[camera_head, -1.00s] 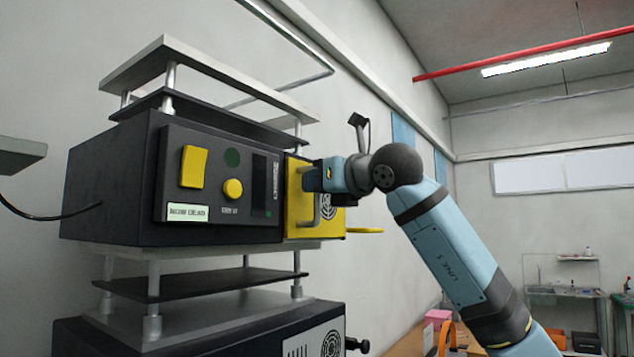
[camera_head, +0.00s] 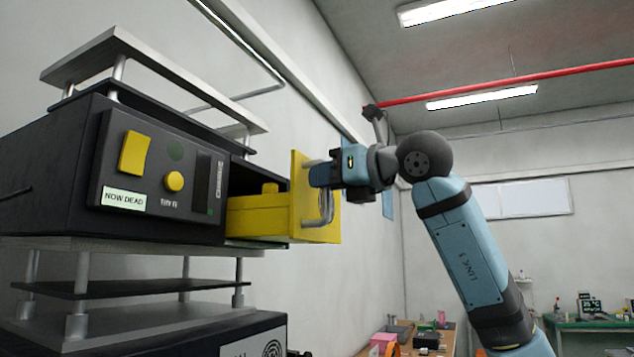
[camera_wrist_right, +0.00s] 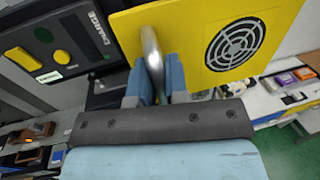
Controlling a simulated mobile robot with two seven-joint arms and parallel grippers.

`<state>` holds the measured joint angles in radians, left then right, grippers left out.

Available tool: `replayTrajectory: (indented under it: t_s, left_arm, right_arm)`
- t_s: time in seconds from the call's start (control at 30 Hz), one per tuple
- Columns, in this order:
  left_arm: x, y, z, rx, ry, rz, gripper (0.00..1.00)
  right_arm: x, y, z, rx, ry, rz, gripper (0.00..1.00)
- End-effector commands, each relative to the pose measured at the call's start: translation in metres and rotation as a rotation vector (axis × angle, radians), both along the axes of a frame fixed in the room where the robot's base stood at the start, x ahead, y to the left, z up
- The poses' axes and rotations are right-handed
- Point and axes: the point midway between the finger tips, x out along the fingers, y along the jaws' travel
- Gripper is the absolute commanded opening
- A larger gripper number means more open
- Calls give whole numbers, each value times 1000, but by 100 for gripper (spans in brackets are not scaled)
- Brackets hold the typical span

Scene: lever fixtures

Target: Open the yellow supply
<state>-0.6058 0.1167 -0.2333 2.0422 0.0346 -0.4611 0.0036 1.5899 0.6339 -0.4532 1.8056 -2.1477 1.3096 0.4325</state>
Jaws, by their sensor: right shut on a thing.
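The yellow supply (camera_head: 262,217) is a drawer-like module drawn partly out of the right side of a black cabinet (camera_head: 60,180). Its yellow front plate (camera_head: 299,180) stands well clear of the cabinet, and a dark opening shows behind it. A grey metal handle (camera_head: 329,207) is on the plate. My right gripper (camera_head: 318,176) is at this handle. In the right wrist view, its blue fingers (camera_wrist_right: 158,84) are shut around the handle, beside the plate's round vent. My left gripper is not in view.
The cabinet face carries a yellow switch (camera_head: 134,153), a yellow knob (camera_head: 174,181) and a "NOW DEAD" label. It rests on a shelf on metal posts, with another dark unit below. Open floor space and cluttered benches (camera_head: 590,324) lie to the right.

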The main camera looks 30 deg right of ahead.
Motion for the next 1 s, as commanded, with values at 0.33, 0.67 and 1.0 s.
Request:
replayTrajectory:
  t_s: [0.33, 0.67, 1.0]
  left_arm:
    - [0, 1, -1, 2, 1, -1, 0]
    - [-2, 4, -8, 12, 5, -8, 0]
    - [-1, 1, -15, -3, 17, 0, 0]
  right_arm:
    - [0, -1, 3, 3, -3, -2, 39]
    - [-20, -12, 1, 2, -4, -4, 39]
    - [-88, -46, 2, 2, -7, -5, 39]
